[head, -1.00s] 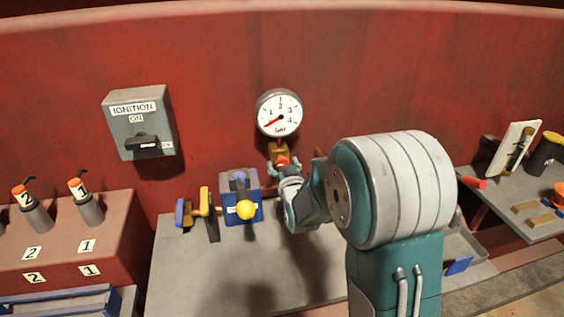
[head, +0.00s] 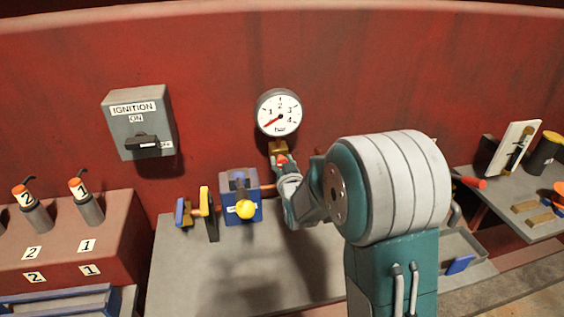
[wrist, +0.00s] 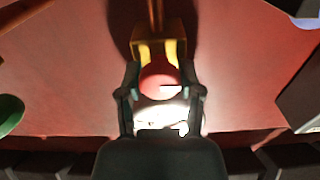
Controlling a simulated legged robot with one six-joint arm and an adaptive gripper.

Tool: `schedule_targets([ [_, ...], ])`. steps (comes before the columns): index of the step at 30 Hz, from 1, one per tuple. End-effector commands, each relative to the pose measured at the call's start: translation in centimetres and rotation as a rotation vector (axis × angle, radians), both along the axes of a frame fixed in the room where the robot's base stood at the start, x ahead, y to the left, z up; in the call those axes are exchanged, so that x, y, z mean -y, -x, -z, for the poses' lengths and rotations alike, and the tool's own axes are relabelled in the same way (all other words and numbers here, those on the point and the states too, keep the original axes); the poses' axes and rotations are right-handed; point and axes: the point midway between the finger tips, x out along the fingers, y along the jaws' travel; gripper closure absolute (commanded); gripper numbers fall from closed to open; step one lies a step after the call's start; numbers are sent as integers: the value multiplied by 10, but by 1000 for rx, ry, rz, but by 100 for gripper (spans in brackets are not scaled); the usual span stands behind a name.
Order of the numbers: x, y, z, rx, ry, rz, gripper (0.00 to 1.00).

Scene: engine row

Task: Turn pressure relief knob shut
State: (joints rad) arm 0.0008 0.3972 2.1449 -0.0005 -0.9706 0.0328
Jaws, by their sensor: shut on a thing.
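The pressure relief knob is a round red knob (wrist: 160,77) on a brass block (wrist: 158,47), seen in the wrist view. A pale line or slot shows on the knob's right side. My gripper (wrist: 160,88) has one finger on each side of the knob and is shut on it. In the head view the red knob (head: 282,159) shows only as a small patch below the pressure gauge (head: 279,112), mostly hidden by my gripper (head: 283,172). The gauge's red needle points to the lower left, at the low end of its scale.
A blue box with a yellow ball-ended lever (head: 245,209) stands just left of my gripper. Yellow and blue handles (head: 204,200) are farther left. A grey ignition switch box (head: 140,125) is on the red wall. The grey bench (head: 185,275) is clear in front.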

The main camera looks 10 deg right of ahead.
Motion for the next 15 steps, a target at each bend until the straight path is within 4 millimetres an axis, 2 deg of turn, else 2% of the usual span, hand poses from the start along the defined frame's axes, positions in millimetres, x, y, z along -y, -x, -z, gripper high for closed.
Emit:
schedule_targets([
  [8,0,-1,-1,2,-156,-2,100],
  [15,1,-1,-1,2,-375,-1,100],
])
